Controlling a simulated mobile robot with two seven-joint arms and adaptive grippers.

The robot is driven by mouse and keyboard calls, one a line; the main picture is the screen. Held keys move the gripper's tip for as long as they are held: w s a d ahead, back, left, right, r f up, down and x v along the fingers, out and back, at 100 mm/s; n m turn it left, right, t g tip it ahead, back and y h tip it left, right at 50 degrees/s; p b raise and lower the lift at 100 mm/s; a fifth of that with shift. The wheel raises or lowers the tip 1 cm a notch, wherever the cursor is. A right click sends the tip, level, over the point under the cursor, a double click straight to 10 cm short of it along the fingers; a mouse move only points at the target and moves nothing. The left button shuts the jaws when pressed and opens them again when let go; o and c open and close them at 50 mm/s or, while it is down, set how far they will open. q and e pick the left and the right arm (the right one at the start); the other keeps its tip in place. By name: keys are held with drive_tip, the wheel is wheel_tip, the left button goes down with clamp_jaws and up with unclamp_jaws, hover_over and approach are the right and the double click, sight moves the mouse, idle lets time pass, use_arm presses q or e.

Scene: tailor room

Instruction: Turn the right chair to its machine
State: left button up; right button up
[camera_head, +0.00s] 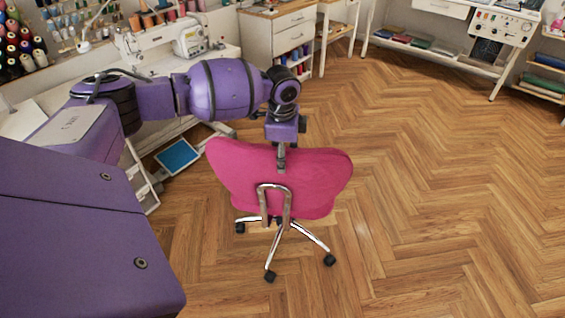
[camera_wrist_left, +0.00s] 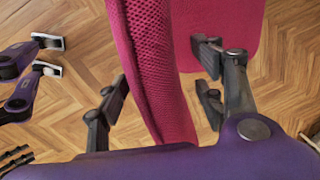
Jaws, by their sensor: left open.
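The pink chair (camera_head: 320,185) stands on the floor near the centre of the head view, on chrome legs with black casters. Its backrest's rear, with a chrome bracket, faces me and hides the seat. A white sewing machine (camera_head: 188,38) sits on a table at the upper left, behind my left arm. My left gripper (camera_head: 282,152) points down at the top edge of the backrest. In the left wrist view its open fingers lie on either side of the pink backrest (camera_wrist_left: 150,65); whether they touch it cannot be told.
The sewing table (camera_head: 225,55) runs along the left, with a blue-topped item (camera_head: 178,156) on the floor below. A white drawer cabinet (camera_head: 285,38) stands at the back. Open wooden floor (camera_head: 440,180) lies to the chair's right.

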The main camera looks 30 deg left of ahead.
use_arm(q)
drive_tip(key=shift+w+a+f, duration=0.1)
drive_tip(key=shift+w+f, duration=0.05)
drive_tip(key=shift+f, duration=1.05)
drive_tip(key=shift+w+a+f, duration=0.1)
drive_tip(key=shift+w+f, duration=0.05)
drive_tip(key=shift+f, duration=1)
drive_tip(key=shift+c, duration=0.2)
clamp_jaws()
drive_tip(key=shift+d, duration=0.1)
drive_tip(key=shift+w+d, duration=0.1)
